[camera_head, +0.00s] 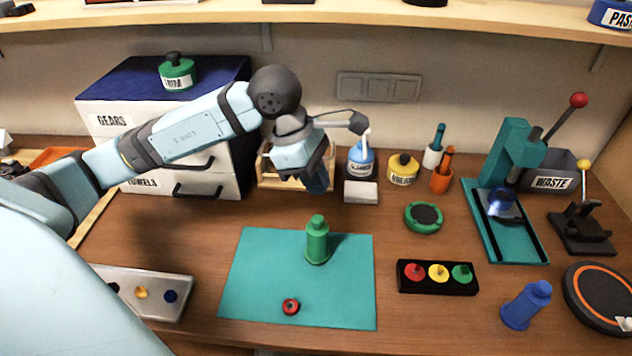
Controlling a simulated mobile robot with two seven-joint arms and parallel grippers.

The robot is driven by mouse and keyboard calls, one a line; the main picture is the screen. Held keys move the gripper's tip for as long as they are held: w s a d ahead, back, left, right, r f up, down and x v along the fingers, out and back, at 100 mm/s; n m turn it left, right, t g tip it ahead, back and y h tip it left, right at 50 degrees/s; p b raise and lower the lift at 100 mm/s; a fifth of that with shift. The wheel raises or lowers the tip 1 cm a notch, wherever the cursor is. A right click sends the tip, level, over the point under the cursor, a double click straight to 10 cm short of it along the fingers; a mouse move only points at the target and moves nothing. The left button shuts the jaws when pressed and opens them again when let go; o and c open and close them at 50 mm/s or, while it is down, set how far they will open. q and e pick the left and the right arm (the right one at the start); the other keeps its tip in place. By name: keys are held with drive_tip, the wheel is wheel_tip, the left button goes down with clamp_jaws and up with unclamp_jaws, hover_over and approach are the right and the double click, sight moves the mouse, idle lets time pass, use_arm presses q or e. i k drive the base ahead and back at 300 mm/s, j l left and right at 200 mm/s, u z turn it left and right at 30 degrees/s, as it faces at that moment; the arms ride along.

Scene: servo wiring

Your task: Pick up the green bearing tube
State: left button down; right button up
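The green bearing tube (317,243) stands upright on the teal mat (255,280), with a narrower top part. My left gripper (317,186) hangs from the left arm, pointing down, above and behind the tube in the picture. It is apart from the tube. Its fingers are dark and small here, so I cannot see whether they are open or shut. My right gripper is not in view.
A red ring (290,306) lies on the mat's front part. A button box (438,290) and a blue tube (525,305) stand to the right. A teal press (512,150) is at the right rear. The drawer cabinet (110,145) stands behind my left arm.

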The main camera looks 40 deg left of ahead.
sight(317, 251)
drive_tip(key=k, duration=1)
